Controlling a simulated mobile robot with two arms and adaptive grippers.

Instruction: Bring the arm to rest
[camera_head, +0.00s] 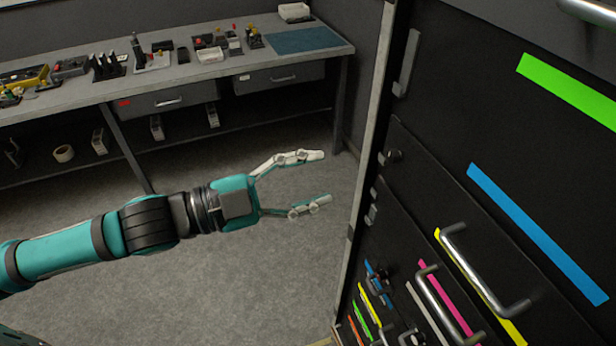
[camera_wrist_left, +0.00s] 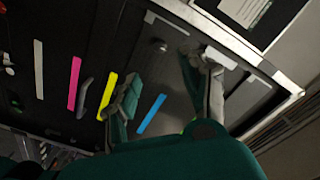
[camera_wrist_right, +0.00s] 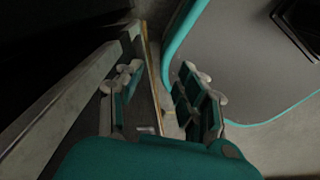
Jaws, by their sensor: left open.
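My left arm comes in from the left in the head view, and its teal gripper (camera_head: 308,178) is open and empty. It hangs over the grey floor, left of the black cabinet (camera_head: 410,200). In the left wrist view the open left gripper (camera_wrist_left: 165,90) faces the cabinet front with its coloured strips. My right gripper (camera_wrist_right: 155,100) shows only in the right wrist view. Its two fingers are apart with nothing seen between them, beside a grey metal edge and a teal-rimmed grey surface.
The cabinet's metal handles (camera_head: 485,270) stick out at the right. A workbench (camera_head: 190,72) with drawers and several small tools stands at the back left. A blue mat (camera_head: 303,40) lies at its right end. The floor (camera_head: 230,280) around the left gripper is clear.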

